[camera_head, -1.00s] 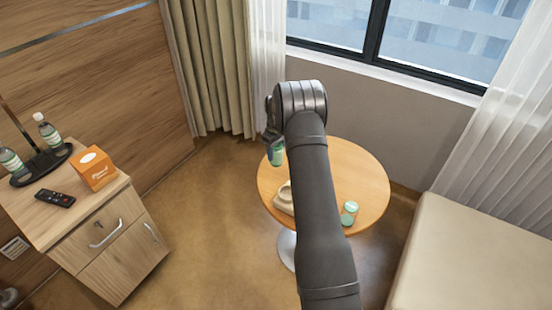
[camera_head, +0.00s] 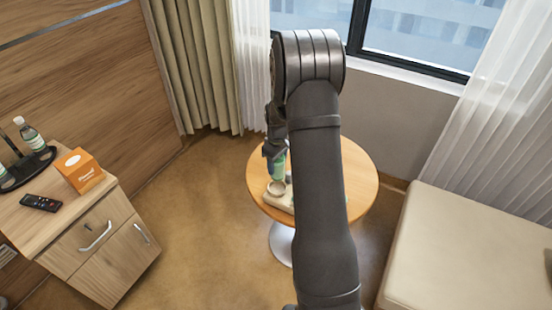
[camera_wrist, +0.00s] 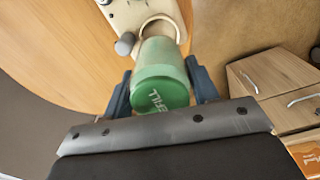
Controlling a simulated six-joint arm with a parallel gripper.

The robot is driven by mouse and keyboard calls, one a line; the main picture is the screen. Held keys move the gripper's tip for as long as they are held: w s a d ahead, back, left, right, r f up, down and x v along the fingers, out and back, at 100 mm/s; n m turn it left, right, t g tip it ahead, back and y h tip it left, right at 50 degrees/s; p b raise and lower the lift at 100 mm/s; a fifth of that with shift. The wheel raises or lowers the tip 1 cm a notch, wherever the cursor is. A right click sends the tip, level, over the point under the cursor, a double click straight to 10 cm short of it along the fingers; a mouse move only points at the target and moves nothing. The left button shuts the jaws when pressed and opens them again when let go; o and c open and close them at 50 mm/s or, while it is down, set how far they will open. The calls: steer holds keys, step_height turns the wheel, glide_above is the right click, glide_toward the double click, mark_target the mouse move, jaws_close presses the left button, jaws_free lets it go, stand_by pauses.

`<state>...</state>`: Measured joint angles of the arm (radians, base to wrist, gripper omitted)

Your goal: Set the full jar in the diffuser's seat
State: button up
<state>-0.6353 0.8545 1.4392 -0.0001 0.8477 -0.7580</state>
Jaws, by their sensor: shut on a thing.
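My gripper (camera_head: 273,148) is shut on a green jar (camera_wrist: 160,75), with one blue-grey finger on each side of it. The jar's darker green end, with white lettering, faces the wrist camera. The jar also shows in the head view (camera_head: 279,165), just above the diffuser. The cream diffuser (camera_wrist: 128,12) stands on the round table, with a ring-shaped seat (camera_wrist: 177,22) and a grey knob beside it. In the wrist view the jar's far end overlaps the ring. I cannot tell whether it touches or enters it. My arm hides part of the diffuser in the head view.
The round wooden table (camera_head: 358,180) has bare top to the right of my arm. A bedside cabinet (camera_head: 80,235) on the left holds an orange box (camera_head: 79,170), a remote (camera_head: 40,203) and bottles on a dark tray. A beige bench (camera_head: 470,250) stands at the right.

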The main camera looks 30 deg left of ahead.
steer(key=shift+f, duration=3.45)
steer(key=shift+f, duration=0.55)
steer(key=o, duration=1.2)
steer(key=shift+c, duration=0.2)
steer(key=o, duration=0.3)
steer(key=shift+o, duration=0.2)
steer(key=shift+r, duration=4)
steer(key=shift+f, duration=0.15)
